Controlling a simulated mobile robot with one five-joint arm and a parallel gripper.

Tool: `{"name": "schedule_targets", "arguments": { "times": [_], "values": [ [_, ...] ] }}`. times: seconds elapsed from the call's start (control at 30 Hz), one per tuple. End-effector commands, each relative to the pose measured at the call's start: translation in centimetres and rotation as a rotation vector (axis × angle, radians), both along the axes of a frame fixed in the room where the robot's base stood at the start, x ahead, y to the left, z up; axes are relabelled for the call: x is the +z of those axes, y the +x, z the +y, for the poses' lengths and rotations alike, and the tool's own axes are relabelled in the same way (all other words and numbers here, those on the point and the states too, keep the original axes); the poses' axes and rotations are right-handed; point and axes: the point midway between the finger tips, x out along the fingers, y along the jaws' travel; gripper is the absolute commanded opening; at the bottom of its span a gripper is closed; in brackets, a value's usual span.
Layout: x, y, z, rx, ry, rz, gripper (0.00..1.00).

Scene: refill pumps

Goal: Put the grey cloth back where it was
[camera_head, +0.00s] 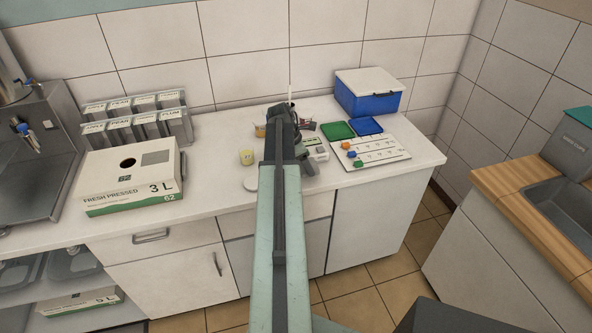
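I cannot make out a grey cloth for certain. A flat grey patch (155,157) lies on the top of the white juice box (110,172), right of its round hole; I cannot tell whether it is cloth or part of the box. My gripper (288,118) is at the far end of my arm, over the back middle of the white counter (216,196). My own arm and wrist hide its fingers, so I cannot see whether they hold anything.
Labelled containers (137,119) stand behind the box. A blue bin (370,93), green tray (338,131), blue tray (366,125) and white board (381,152) are at right.

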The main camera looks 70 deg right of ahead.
Motion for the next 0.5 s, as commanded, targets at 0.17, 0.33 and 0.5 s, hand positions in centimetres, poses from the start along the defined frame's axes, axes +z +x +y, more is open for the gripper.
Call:
{"name": "schedule_targets", "arguments": {
  "times": [0.17, 0.33, 0.5],
  "values": [
    [-0.3, 0.3, 0.0, 0.004, -0.001, 0.000, 0.26],
    [-3.2, 0.0, -0.1, -0.001, 0.000, 0.000, 0.26],
    [-3.7, 0.2, 0.0, 0.002, 0.000, 0.000, 0.26]
  ]
}}
